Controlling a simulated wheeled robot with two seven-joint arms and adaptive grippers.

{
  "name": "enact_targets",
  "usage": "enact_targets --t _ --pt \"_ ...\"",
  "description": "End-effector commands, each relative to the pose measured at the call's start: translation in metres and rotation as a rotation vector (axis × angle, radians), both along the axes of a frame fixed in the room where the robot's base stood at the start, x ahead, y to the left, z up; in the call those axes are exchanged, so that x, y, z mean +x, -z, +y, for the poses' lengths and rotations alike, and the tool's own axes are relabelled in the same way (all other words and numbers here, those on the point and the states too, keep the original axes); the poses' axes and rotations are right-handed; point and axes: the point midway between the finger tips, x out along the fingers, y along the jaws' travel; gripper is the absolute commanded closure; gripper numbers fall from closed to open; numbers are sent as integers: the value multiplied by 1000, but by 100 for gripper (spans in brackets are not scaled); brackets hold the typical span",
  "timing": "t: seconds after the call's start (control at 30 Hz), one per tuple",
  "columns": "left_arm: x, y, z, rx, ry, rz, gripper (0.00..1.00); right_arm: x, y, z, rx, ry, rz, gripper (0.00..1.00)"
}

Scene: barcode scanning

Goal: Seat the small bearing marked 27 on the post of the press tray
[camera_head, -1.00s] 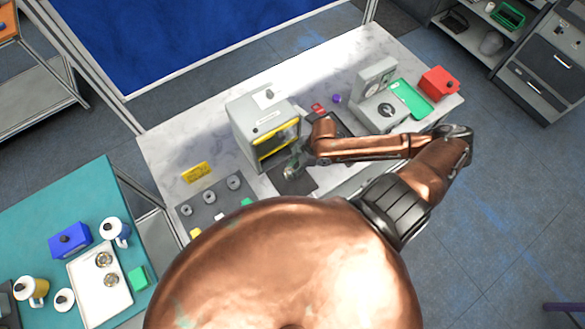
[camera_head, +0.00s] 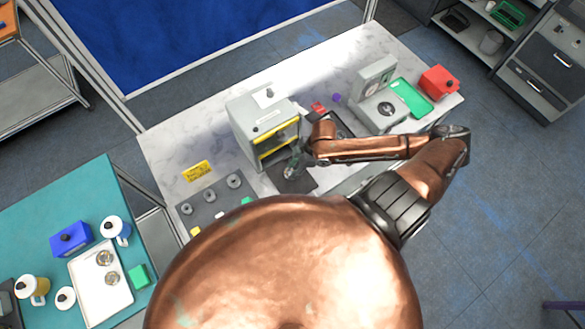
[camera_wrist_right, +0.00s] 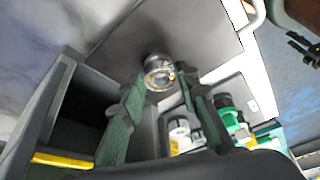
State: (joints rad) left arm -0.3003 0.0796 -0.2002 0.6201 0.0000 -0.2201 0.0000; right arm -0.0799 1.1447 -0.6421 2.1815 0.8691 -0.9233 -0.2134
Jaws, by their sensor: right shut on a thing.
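My right gripper (camera_head: 290,171) is low in front of the grey box-shaped press (camera_head: 250,118), over a dark flat tray (camera_head: 304,184). In the right wrist view its two green fingers (camera_wrist_right: 160,80) are shut on a small shiny metal ring, the bearing (camera_wrist_right: 158,72), held at the fingertips. A grey plate (camera_wrist_right: 190,30) lies behind the bearing. The bearing hides any post there, and I cannot tell whether it touches one. I cannot read its number. My left gripper is not in view.
A dark rack (camera_head: 205,212) with several grey rings stands left of the press, near a yellow sign (camera_head: 196,171). A scale-like device (camera_head: 380,110), a green tray (camera_head: 411,99) and a red box (camera_head: 439,81) stand at the right. The press wall is close to my gripper.

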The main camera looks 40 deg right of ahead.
Motion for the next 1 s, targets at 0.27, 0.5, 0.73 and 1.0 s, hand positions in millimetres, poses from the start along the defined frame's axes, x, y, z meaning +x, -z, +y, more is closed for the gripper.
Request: enact_targets --t 0.27,0.5,0.73,1.0 --pt "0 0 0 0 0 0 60 0 0 0 -1 -1 -1 96" --pt "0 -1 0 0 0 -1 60 0 2 0 0 0 -1 96" --pt "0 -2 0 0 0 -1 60 1 6 0 0 0 -2 69" --pt "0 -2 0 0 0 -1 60 1 7 0 -1 -1 -1 51"
